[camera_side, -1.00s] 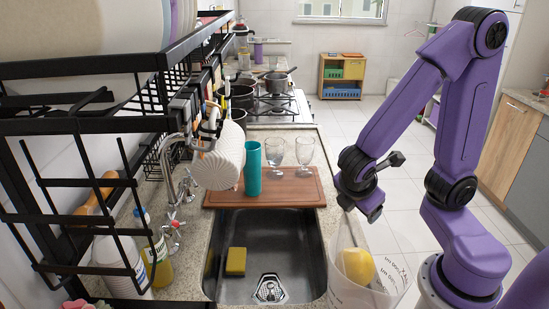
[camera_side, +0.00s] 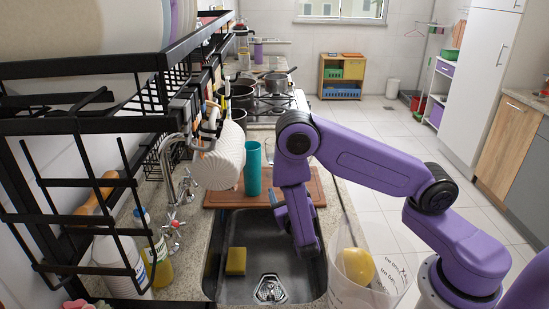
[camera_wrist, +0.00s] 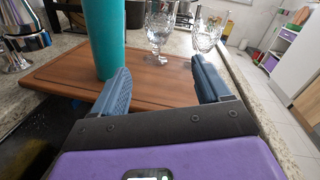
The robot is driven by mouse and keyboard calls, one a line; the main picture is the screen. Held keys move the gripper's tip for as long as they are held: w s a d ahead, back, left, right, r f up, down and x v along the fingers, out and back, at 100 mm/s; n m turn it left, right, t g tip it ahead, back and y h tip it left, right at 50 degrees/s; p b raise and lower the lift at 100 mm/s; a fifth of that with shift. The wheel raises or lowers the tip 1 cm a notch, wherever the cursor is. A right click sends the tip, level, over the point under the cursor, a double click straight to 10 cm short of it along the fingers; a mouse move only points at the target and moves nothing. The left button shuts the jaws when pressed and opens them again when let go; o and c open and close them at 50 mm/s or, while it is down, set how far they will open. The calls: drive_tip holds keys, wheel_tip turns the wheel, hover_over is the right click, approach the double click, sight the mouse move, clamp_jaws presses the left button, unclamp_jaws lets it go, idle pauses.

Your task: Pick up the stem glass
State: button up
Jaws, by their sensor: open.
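Two clear stem glasses stand upright at the far side of the wooden board in the wrist view. One glass (camera_wrist: 159,30) is near the middle, and the other glass (camera_wrist: 208,32) is to its right. My gripper (camera_wrist: 161,82) is open and empty, its two blue-grey fingers pointing across the board toward the glasses. The middle glass appears in the gap between the fingers, some way beyond the tips. In the side view, my arm hides most of the glasses.
A teal tumbler (camera_side: 252,168) stands on the wooden board (camera_side: 225,199), just left of the glasses. The sink (camera_side: 235,285) with a yellow sponge (camera_side: 236,261) is in front.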

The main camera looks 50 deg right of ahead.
drive_tip(key=x, duration=1.1)
drive_tip(key=shift+w+d, duration=0.2)
drive_tip(key=shift+w, duration=0.1)
drive_tip(key=shift+x, duration=2.85)
drive_tip(key=shift+d, duration=0.1)
drive_tip(key=shift+s, duration=0.1)
drive_tip(key=c, duration=0.8)
